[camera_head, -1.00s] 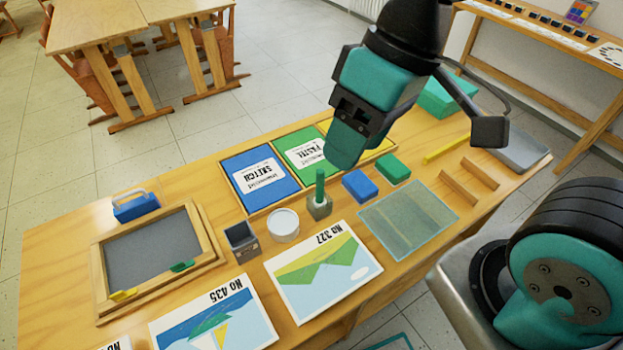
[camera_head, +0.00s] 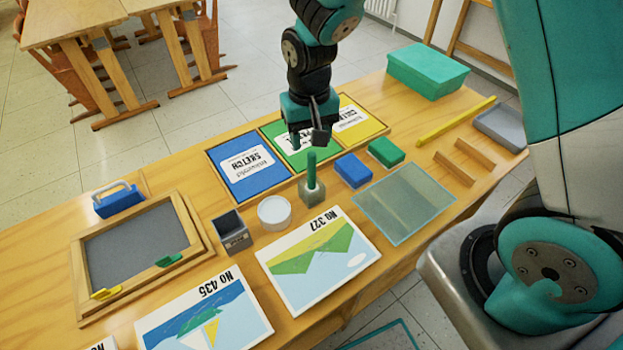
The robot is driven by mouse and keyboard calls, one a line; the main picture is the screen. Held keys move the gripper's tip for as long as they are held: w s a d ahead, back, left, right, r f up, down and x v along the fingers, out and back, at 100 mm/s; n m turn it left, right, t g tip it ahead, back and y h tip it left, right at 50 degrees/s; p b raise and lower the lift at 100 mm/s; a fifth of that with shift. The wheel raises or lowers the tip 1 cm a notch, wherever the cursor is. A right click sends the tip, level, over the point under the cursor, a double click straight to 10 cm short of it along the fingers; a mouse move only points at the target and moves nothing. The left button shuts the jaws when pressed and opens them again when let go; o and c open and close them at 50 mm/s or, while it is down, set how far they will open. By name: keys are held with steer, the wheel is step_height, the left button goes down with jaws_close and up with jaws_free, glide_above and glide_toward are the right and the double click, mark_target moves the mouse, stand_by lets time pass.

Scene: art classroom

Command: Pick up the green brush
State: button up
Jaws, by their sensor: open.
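The green brush (camera_head: 311,168) shows as an upright green handle standing in a small grey-green holder (camera_head: 312,193) on the wooden table. Its lower end is hidden inside the holder. My gripper (camera_head: 307,143) is open and points down, a little above and behind the brush in the picture. Nothing shows between its fingers. It covers part of the green pastel pad (camera_head: 285,138), and I cannot tell its exact distance from the brush top.
A blue block (camera_head: 353,170) and a green block (camera_head: 386,151) lie right of the holder. A white round tub (camera_head: 274,212) and a dark open cup (camera_head: 232,233) stand left. Picture sheets (camera_head: 319,260) lie in front. A teal box (camera_head: 428,71) stands at the back right.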

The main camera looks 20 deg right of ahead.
mark_target(312, 155)
steer(key=f, duration=0.2)
steer(key=f+p, duration=0.1)
steer(key=f, duration=0.4)
steer(key=shift+s+d+f+p, duration=0.1)
steer(key=shift+s+f+p, duration=0.2)
steer(key=shift+c, duration=0.4)
jaws_close()
